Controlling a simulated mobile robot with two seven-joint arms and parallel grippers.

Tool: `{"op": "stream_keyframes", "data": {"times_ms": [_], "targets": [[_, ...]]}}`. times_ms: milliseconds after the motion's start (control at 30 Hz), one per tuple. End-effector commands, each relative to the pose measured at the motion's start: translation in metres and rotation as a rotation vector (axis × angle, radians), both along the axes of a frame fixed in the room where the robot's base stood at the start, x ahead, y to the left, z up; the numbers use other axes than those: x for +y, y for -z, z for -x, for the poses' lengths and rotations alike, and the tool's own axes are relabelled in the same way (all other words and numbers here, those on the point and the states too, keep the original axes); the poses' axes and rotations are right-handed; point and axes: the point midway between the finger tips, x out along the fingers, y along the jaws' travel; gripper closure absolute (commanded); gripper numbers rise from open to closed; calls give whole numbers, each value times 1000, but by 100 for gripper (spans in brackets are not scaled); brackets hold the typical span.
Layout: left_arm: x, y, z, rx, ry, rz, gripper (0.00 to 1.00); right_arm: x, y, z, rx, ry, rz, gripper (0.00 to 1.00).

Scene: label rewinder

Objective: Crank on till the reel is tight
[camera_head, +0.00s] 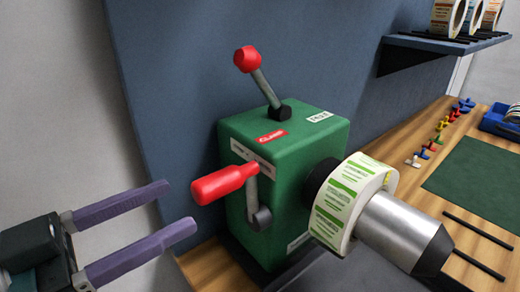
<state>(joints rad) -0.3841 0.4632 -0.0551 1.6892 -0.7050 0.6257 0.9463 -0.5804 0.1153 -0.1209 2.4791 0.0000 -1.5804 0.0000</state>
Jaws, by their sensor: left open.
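The green rewinder box (282,150) stands on the wooden bench. Its crank has a red handle (223,184) that points left, on a grey arm (252,197) at the box's front. A lever with a red knob (247,59) rises from the top, tilted left. The label reel (346,207), white with green print, sits around the metal spindle (401,229) on the right. My left gripper (176,208) is open and empty, left of the red handle and apart from it. My right gripper is not in view.
A dark green mat (477,180), black rods (477,240) and several small coloured pieces (433,138) lie on the bench at right. A blue bin (500,122) stands behind them. A shelf (425,43) above holds label rolls. A blue panel (180,90) stands behind the box.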

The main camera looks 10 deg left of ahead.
Motion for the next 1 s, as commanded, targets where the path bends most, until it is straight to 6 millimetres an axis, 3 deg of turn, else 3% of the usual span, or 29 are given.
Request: {"op": "stream_keyframes", "data": {"times_ms": [200,400,800,1000], "targets": [[-27,-3,-35,-3,2,6,33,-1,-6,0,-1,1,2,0],[-46,-1,-57,0,3,6,33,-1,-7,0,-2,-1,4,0],[-52,0,-64,3,4,5,33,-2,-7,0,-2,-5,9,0],[-52,0,-64,3,4,4,54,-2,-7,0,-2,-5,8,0]]}}
